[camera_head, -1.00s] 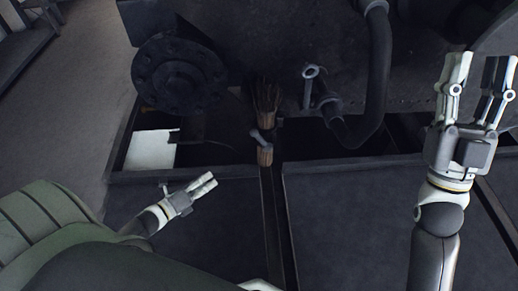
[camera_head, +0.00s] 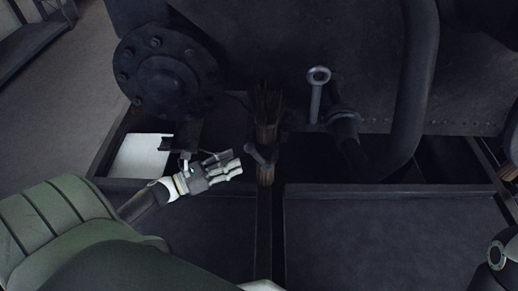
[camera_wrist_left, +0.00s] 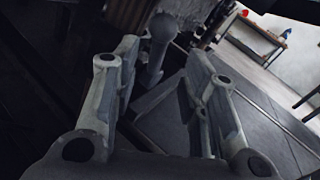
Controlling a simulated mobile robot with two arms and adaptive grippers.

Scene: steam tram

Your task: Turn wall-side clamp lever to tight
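A small grey clamp lever (camera_head: 261,156) sits across a brown broom-like shaft (camera_head: 265,133) in the middle of the head view. In the left wrist view the lever (camera_wrist_left: 158,46) shows as a short stem with a rounded knob, just beyond the gap between my fingers. My left gripper (camera_head: 238,164) is just left of the lever, fingers pointing at it. Its fingers (camera_wrist_left: 160,82) stand apart with nothing between them. Contact with the lever cannot be made out. Only a part of my right arm shows at the right edge; its gripper is out of view.
A ring-ended metal lever (camera_head: 317,95) stands on a pipe fitting to the right. A thick curved pipe (camera_head: 416,90) and a round bolted flange (camera_head: 165,80) flank the area. A white sheet (camera_head: 142,157) lies at left. Dark floor panels (camera_head: 390,225) in front are clear.

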